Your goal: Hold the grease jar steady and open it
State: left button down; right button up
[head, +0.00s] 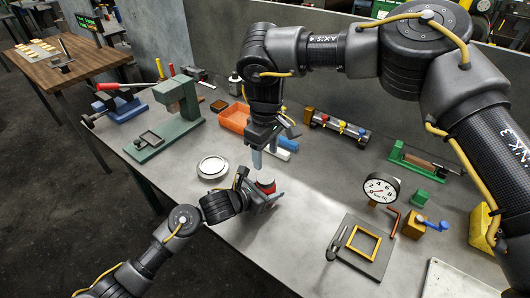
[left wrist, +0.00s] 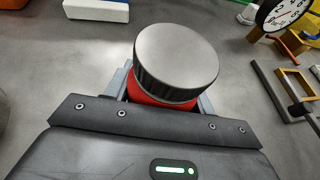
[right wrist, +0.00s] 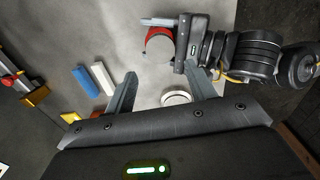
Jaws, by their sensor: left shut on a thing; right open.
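The grease jar (head: 267,188) is red with a grey ribbed lid and stands upright on the bench. In the left wrist view its lid (left wrist: 177,55) sits on top of the red body (left wrist: 160,98). My left gripper (head: 262,194) is shut around the red body from the side, below the lid. My right gripper (head: 270,158) points down, open and empty, above and close to the jar in the head view. In the right wrist view the jar (right wrist: 158,45) lies beyond the open fingers (right wrist: 163,85), with my left gripper beside it.
A round white-rimmed dish (head: 212,167) lies left of the jar. An orange tray (head: 234,118), white and blue blocks (head: 279,152) and a green press (head: 180,105) stand behind. A dial gauge (head: 381,189) and yellow frame (head: 362,245) are at right. Bare bench lies in front.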

aim_at(266, 177)
jog(key=shift+f, duration=4)
